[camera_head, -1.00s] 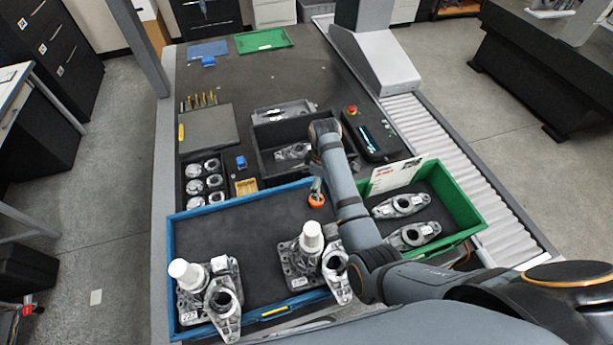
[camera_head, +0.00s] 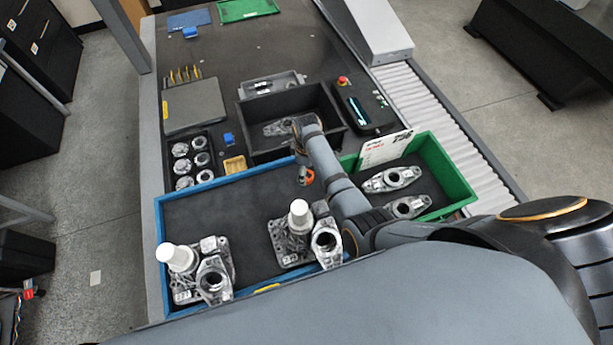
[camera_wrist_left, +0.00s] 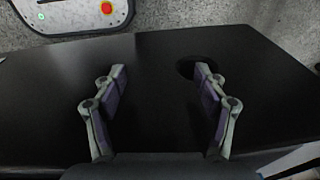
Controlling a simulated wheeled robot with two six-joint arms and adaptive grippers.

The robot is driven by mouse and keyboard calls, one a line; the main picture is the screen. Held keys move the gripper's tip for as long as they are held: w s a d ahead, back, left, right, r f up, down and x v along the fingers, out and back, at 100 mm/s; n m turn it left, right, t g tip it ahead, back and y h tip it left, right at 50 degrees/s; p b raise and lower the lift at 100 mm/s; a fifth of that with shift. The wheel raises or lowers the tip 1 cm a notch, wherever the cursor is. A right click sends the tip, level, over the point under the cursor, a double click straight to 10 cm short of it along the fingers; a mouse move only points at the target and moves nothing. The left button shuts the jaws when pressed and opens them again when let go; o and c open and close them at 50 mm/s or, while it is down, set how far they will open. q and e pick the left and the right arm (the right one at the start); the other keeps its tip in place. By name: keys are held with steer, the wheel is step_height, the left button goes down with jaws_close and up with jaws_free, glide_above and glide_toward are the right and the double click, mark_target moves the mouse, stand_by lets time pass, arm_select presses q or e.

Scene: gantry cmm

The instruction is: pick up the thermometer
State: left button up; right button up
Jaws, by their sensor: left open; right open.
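A small orange and grey item (camera_head: 307,177), possibly the thermometer, is at the back right of the blue-rimmed tray (camera_head: 160,250), close beside my right arm. It is small and partly covered, so its full shape is unclear. My right arm reaches over the tray's back right corner. My right gripper (camera_head: 301,158) points down near the orange item and is largely hidden by my wrist; contact cannot be judged. In the left wrist view, my left gripper (camera_wrist_left: 160,72) is open and empty, above a dark flat surface (camera_wrist_left: 155,110).
Metal castings with white caps (camera_head: 298,215) stand in the blue tray. A green bin (camera_head: 457,178) with castings is to the right. A black bin (camera_head: 328,98) lies behind. A panel with a red button (camera_wrist_left: 106,8) shows in the left wrist view.

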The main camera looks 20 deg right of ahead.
steer(key=f+b, duration=0.1)
steer(key=f, duration=0.1)
steer(key=f+b, duration=0.1)
steer(key=b, duration=0.1)
steer(key=shift+a+f, duration=0.2)
steer(key=shift+f, duration=0.2)
steer(key=shift+w+r, duration=0.1)
steer(key=shift+d+r, duration=0.1)
steer(key=shift+d, duration=0.05)
steer(key=shift+c, duration=0.7)
steer(key=c, duration=1.1)
arm_select(q)
steer(key=f, duration=0.1)
steer(key=s+f, duration=0.1)
steer(key=f, duration=0.1)
steer(key=s+a+f, duration=0.1)
steer(key=shift+s+a+f, duration=0.1)
steer(key=shift+s+f, duration=0.1)
steer(key=shift+f, duration=0.05)
arm_select(e)
steer(key=shift+r, duration=0.1)
steer(key=shift+c, duration=0.8)
